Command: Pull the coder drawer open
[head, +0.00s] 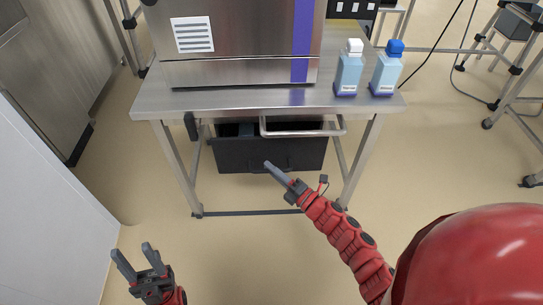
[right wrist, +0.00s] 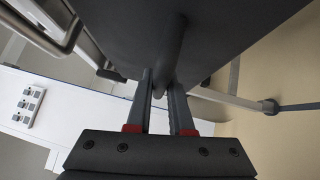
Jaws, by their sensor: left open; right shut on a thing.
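The coder drawer (head: 235,157) is a dark box under the steel table. Part of its inside shows above the front, below the tabletop edge. My right gripper (head: 270,167) is at the drawer front, in its middle. In the right wrist view, the dark drawer front (right wrist: 215,25) fills the top, and its bar handle (right wrist: 172,50) runs down between the fingers of my right gripper (right wrist: 160,95), which is shut on it. My left gripper (head: 133,258) is open and empty, low at the left, away from the table.
A steel machine (head: 240,45) stands on the table (head: 220,100). A white-capped bottle (head: 348,75) and a blue-capped bottle (head: 386,73) stand on its right side. A metal rail (head: 300,133) hangs under the table front above the drawer. The floor before the table is clear.

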